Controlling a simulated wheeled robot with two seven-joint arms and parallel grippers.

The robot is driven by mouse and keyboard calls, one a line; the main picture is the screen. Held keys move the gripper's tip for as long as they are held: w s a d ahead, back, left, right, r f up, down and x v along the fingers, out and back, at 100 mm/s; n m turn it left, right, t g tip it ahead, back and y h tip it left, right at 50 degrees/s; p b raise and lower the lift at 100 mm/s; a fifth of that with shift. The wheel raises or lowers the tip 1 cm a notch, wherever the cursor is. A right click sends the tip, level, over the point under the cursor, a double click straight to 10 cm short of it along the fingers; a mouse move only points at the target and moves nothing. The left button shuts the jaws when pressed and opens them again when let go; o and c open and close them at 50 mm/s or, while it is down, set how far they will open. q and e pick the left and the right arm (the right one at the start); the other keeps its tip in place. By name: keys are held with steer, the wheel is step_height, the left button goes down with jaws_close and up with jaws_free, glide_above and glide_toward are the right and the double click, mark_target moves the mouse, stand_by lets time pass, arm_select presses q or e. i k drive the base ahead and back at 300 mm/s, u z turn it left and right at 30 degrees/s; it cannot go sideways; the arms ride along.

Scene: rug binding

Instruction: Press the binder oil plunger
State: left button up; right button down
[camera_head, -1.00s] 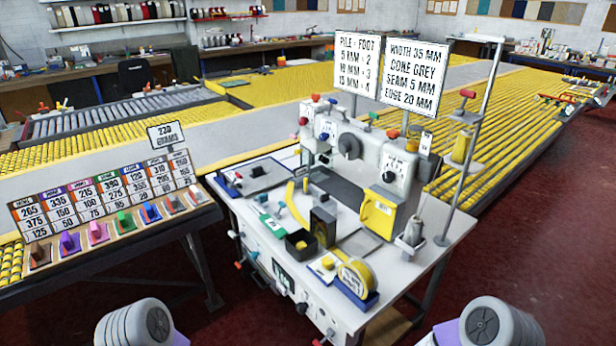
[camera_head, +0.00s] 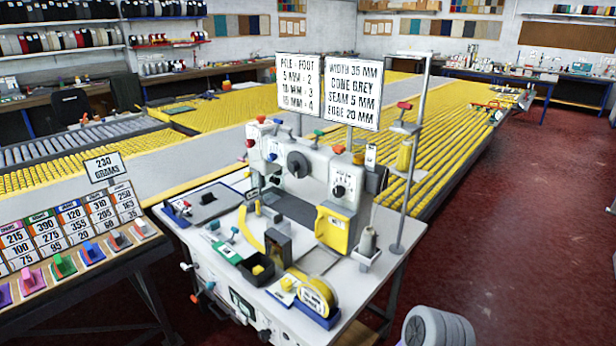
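The binding machine (camera_head: 325,170) stands upright on a white-topped bench (camera_head: 225,205) in the middle of the view. I cannot tell which of these small parts is the binder oil plunger. Neither gripper is in view; only a rounded grey part of my own right arm shows at the bottom right.
A side table (camera_head: 130,260) with price cards and coloured blocks stands at left. A tape roll (camera_head: 318,297) and a thread cone (camera_head: 368,241) sit on the bench. A pole (camera_head: 413,150) rises at its right. Red floor (camera_head: 500,240) is open at right.

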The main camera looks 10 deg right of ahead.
mark_target(338, 149)
steer(key=z, duration=2.4)
steer(key=i, duration=1.35)
steer(key=u, duration=3.5)
